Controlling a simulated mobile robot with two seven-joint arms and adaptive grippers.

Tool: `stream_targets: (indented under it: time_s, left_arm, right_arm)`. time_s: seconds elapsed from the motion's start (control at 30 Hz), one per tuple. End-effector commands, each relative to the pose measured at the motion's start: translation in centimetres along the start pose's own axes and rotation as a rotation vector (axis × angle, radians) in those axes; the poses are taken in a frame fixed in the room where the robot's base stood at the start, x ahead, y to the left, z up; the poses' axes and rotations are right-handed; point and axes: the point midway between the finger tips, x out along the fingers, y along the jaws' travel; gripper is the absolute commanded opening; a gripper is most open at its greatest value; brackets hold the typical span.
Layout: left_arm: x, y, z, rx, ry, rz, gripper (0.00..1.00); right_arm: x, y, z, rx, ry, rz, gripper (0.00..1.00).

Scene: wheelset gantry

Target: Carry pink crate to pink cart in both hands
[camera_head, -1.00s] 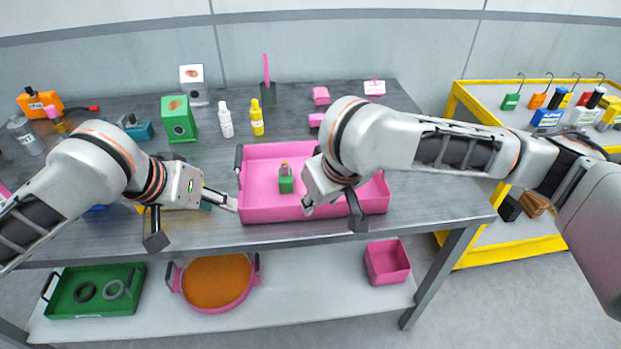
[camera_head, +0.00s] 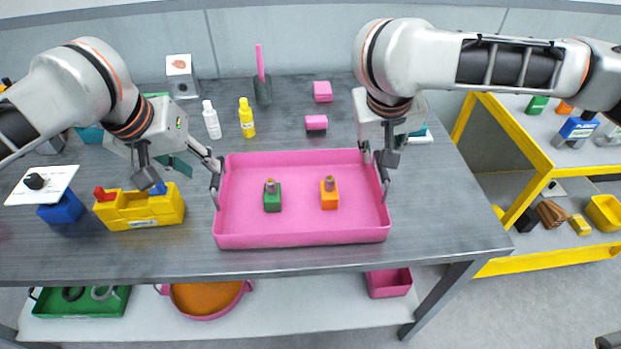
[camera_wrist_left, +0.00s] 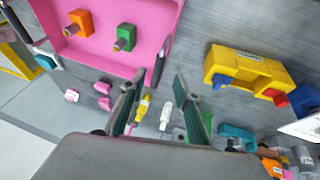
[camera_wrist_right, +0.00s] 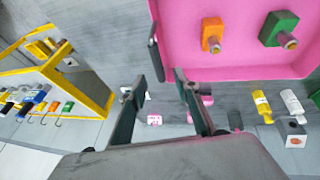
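The pink crate (camera_head: 300,238) sits on the grey table, with a green block (camera_head: 272,198) and an orange block (camera_head: 329,195), each with a peg-like top, inside it. It has a dark handle at each short end. My left gripper (camera_head: 213,168) is at the left handle; in the left wrist view its fingers (camera_wrist_left: 155,88) are apart, with the handle (camera_wrist_left: 160,63) near their tips. My right gripper (camera_head: 377,157) is at the right handle; in the right wrist view its fingers (camera_wrist_right: 163,82) are apart near that handle (camera_wrist_right: 153,58). I cannot see a pink cart.
A yellow caddy (camera_head: 140,208) stands left of the crate. Bottles (camera_head: 246,118) and small pink boxes (camera_head: 322,91) stand behind it. A yellow-framed shelf unit (camera_head: 545,160) stands at the right. The lower shelf holds a green tray, a round pink pan and a pink bin (camera_head: 388,283).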

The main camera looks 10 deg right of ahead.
Motion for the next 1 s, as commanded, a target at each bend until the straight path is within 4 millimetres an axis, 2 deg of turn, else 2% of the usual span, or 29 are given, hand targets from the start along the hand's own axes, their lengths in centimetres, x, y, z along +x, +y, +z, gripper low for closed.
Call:
stream_targets:
  time_s: [0.57, 0.67, 1.0]
  left_arm:
    - [0.3, 0.0, 0.0, 0.000, -0.001, 0.001, 0.32]
    - [1.1, 0.1, 0.1, 0.000, -0.003, 0.002, 0.32]
    - [5.4, 0.0, 0.1, -0.002, -0.004, 0.002, 0.32]
  right_arm:
    - [0.3, -0.1, 0.0, -0.001, -0.001, -0.001, 0.32]
    - [1.1, -0.1, 0.1, -0.001, -0.003, -0.002, 0.32]
    - [5.5, -0.1, 0.2, 0.000, -0.005, -0.001, 0.32]
